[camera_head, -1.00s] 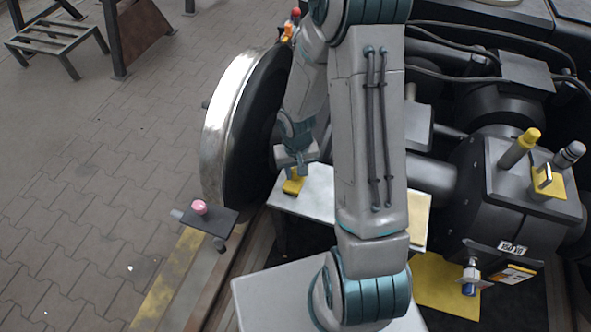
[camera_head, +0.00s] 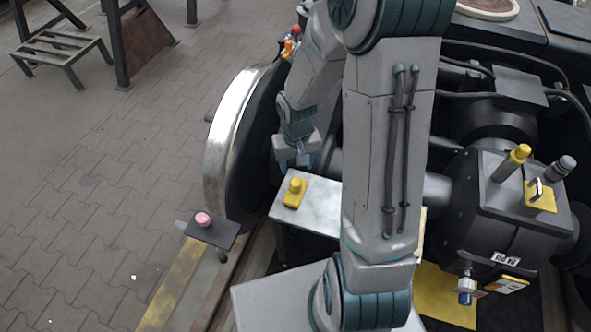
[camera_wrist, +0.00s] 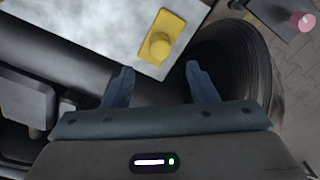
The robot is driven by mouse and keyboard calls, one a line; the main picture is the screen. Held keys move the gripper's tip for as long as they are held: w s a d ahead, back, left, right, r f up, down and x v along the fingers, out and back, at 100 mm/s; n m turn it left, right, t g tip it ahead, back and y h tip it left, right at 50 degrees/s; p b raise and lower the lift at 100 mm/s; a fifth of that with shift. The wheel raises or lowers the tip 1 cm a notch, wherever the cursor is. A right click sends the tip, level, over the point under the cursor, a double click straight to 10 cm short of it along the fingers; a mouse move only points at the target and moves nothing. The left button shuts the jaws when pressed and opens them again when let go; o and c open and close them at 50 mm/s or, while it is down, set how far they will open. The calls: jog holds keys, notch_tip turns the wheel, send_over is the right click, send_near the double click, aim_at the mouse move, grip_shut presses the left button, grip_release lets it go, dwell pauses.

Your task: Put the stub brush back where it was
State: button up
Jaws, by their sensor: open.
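The likely stub brush is a yellow block with a round yellow knob (camera_head: 294,193). It lies on the left end of a pale metal plate (camera_head: 318,214) beside the wheel. In the wrist view the yellow piece (camera_wrist: 163,42) sits near the plate's edge, ahead of my fingertips. My gripper (camera_head: 294,162) is open and empty, above and behind the yellow piece in the head view. In the wrist view my two fingers (camera_wrist: 160,75) are spread, with nothing between them. Part of the plate is hidden behind my arm.
A large steel wheel (camera_head: 228,137) stands close left of my gripper. A dark bracket with a pink knob (camera_head: 203,219) lies front left. A dark gearbox (camera_head: 505,200) with upright yellow and grey cylinders is at right. The paved floor at left is mostly open.

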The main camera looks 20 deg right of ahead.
jog(key=s+r, duration=0.6)
jog(key=r, duration=0.3)
jog(key=s+r+t, duration=0.1)
jog(key=s+r, duration=0.6)
jog(key=r, duration=0.2)
jog(key=shift+s+r+t, duration=0.2)
jog(key=shift+s+t, duration=0.05)
jog(key=shift+t, duration=0.05)
